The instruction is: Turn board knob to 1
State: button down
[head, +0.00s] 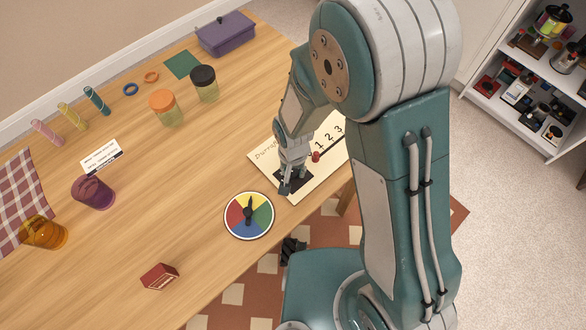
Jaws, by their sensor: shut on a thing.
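The cream board (298,194) lies near the table's right edge. It has dark lettering at its left and the numbers 1, 2 and 3 in a row toward its upper right. A dark square patch (302,184) and a small red piece (316,156) show on it, the red piece close below the 1. My gripper (286,186) points down over the dark patch. It is shut on the board knob, which its fingers hide, so the knob's setting cannot be read.
A colour-wheel spinner (249,216) lies just left of the board. A red box (159,277), a purple cup (93,192), an amber cup (43,233), two lidded jars (166,108) and a purple case (226,34) stand farther off. A shelf (535,90) stands at the right.

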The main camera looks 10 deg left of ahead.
aim_at(293, 171)
jog(key=shift+n, duration=0.3)
jog(key=n, duration=0.3)
jog(key=shift+n, duration=2.2)
jog(key=shift+s, duration=0.1)
jog(key=shift+c, duration=1.3)
grip_release()
jog(key=shift+f, duration=0.1)
jog(key=shift+r, duration=0.2)
notch_tip(293, 171, up, 12)
jog(key=shift+f, duration=0.2)
